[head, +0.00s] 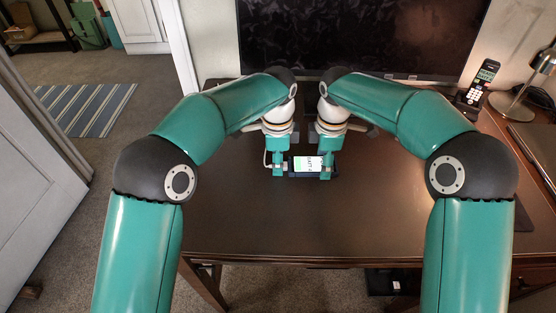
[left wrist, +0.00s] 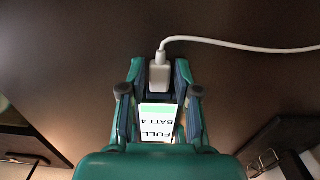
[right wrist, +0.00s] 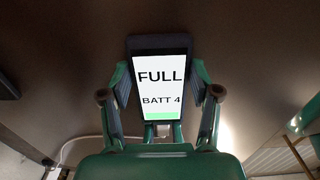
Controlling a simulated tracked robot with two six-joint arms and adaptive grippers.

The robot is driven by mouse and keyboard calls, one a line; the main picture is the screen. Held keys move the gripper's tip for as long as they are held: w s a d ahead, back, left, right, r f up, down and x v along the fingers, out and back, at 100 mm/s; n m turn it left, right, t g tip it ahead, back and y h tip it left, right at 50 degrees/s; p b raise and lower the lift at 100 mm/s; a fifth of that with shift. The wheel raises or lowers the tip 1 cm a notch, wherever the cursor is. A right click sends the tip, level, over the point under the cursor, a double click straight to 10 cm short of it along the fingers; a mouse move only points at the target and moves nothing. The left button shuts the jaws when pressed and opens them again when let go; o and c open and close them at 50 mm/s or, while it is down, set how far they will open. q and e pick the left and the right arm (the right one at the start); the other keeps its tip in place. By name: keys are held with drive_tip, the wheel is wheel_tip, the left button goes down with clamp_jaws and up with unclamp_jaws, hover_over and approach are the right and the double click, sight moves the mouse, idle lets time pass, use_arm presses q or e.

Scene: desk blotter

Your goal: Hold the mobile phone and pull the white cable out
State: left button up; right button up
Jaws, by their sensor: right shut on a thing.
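The mobile phone (head: 307,163) is dark, with a lit white screen reading "FULL BATT 4" above a green band. It also shows in the right wrist view (right wrist: 162,82) and the left wrist view (left wrist: 157,122). My right gripper (head: 326,172) is shut on the phone, its fingers on both long sides. The white cable (left wrist: 240,46) ends in a white plug (left wrist: 159,75) at the phone's left end in the head view. My left gripper (head: 278,171) is open around the plug, with a finger on each side and narrow gaps. Whether the plug is seated is unclear.
The brown desk (head: 390,215) is clear in front of the grippers. A monitor (head: 370,35) stands behind them. A cordless phone (head: 480,85) and a lamp (head: 520,100) stand at the right. The desk's front edge is below.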

sight(253, 168)
use_arm(q)
clamp_jaws()
drive_tip(key=shift+a, duration=0.1)
drive_tip(key=shift+a, duration=3)
drive_tip(key=shift+r, duration=2.05)
drive_tip(key=shift+r, duration=2)
